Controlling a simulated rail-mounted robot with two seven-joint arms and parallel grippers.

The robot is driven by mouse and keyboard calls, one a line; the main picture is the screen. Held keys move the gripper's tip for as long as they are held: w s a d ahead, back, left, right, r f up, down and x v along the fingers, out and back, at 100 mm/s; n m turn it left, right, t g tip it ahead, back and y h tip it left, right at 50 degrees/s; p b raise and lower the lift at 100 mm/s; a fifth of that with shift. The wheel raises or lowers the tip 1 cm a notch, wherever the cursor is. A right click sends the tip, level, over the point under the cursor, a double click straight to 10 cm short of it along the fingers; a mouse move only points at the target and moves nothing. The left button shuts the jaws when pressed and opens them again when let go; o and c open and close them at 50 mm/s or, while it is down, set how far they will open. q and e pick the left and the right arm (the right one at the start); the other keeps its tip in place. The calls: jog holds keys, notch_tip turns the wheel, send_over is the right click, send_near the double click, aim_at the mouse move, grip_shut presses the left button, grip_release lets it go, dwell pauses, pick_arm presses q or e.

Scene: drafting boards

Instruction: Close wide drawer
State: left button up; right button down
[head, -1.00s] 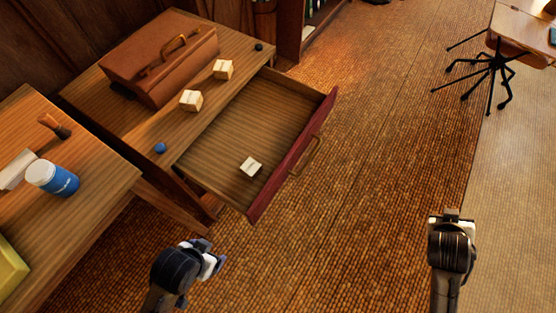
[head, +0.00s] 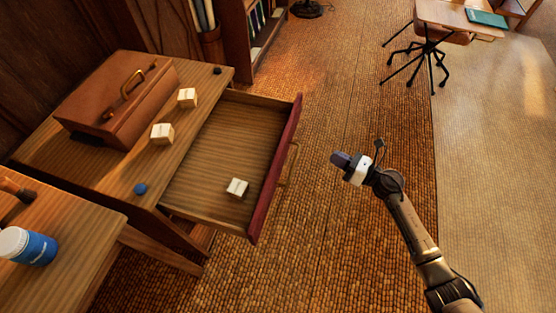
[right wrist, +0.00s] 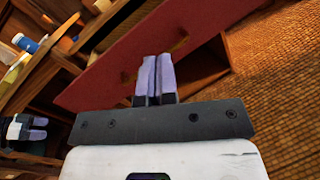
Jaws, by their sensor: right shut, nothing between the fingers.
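The wide drawer (head: 210,160) stands pulled out from the wooden desk. Its dark red front (head: 276,172) faces right and carries a brass handle (head: 290,166). A small cream block (head: 237,187) lies inside it. My right gripper (head: 338,160) is shut and empty, to the right of the drawer front and apart from it in the head view. In the right wrist view the shut fingers (right wrist: 155,78) point at the red front (right wrist: 110,70) and partly cover the handle. My left gripper (right wrist: 38,128) shows small at the left edge of that view; its jaws are unclear.
On the desk top (head: 190,120) are a brown case (head: 115,105), two cream blocks (head: 162,134), a blue ball (head: 140,189) and a dark ball (head: 217,71). The floor right of the drawer is clear.

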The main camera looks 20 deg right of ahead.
jog(key=s+a+n+g+y, duration=0.2)
jog(key=s+n+g+y, duration=0.1)
jog(key=n, duration=0.2)
jog(key=n+g+b, duration=0.1)
jog(key=n+b, duration=0.2)
send_near(280, 157)
jog(key=shift+y, duration=0.3)
jog(key=x, duration=0.7)
jog(key=shift+w+a+f, duration=0.1)
jog(key=shift+w+f, duration=0.25)
jog(key=shift+f, duration=0.05)
